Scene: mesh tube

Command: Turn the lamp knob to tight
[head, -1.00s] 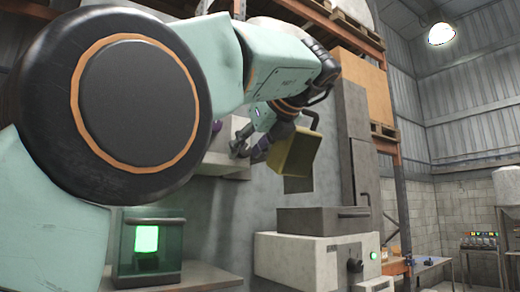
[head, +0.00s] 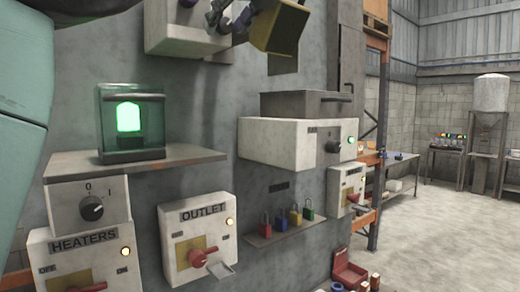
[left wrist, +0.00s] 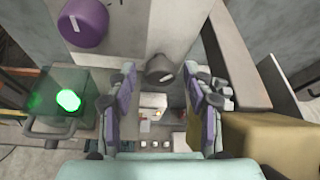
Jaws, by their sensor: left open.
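Several knobs show, and I cannot tell for certain which is the lamp knob. In the left wrist view, a large purple knob (left wrist: 82,22) with a white mark is at the upper left. A smaller dark knob (left wrist: 160,68) with a light mark sits on a pale box face, between and beyond the fingertips. My left gripper (left wrist: 166,85) is open and empty, and no contact shows. It is cut off at the top of the head view (head: 238,14). A green glowing lamp (head: 128,118) stands in a glass case on a shelf. My right gripper is out of view.
A yellow block (left wrist: 265,140) is close beside the right finger. In the head view, a black 0/1 knob (head: 92,208) is under the lamp shelf (head: 180,155). An outlet switch box (head: 200,245) and a white knob box (head: 270,142) are on the wall. Open floor lies right.

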